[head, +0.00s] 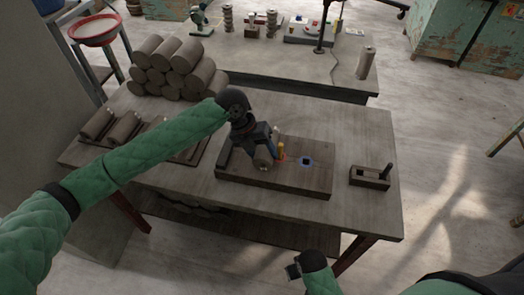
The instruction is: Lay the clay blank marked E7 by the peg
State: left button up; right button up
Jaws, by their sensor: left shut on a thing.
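My left gripper (259,147) is shut on a grey-brown clay blank (263,160), seen end-on. It holds the blank over the left part of a dark wooden board (290,184). I cannot read any mark on the blank, nor tell whether it touches the board.
Several clay rolls (165,65) are stacked at the back left of the table (345,225). More blanks (122,129) lie on a dark rack at the left, partly behind my left arm. A small wooden block with an upright pin (368,178) stands at the right. A second bench (285,68) is behind.

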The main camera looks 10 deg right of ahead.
pick_arm(q)
jog(key=shift+f, duration=0.25)
pick_arm(e)
jog(key=shift+f, duration=0.2)
dwell(0.3)
pick_arm(q)
jog(key=o, duration=1.5)
jog(key=shift+f, duration=0.1)
jog(key=shift+a, duration=0.1)
jog(key=b+v, duration=0.2)
jog(key=v, duration=0.6)
pick_arm(e)
notch_tip(320, 180, up, 12)
jog(key=shift+s+f, duration=0.25)
jog(key=shift+s, duration=0.05)
jog(key=shift+a, duration=0.1)
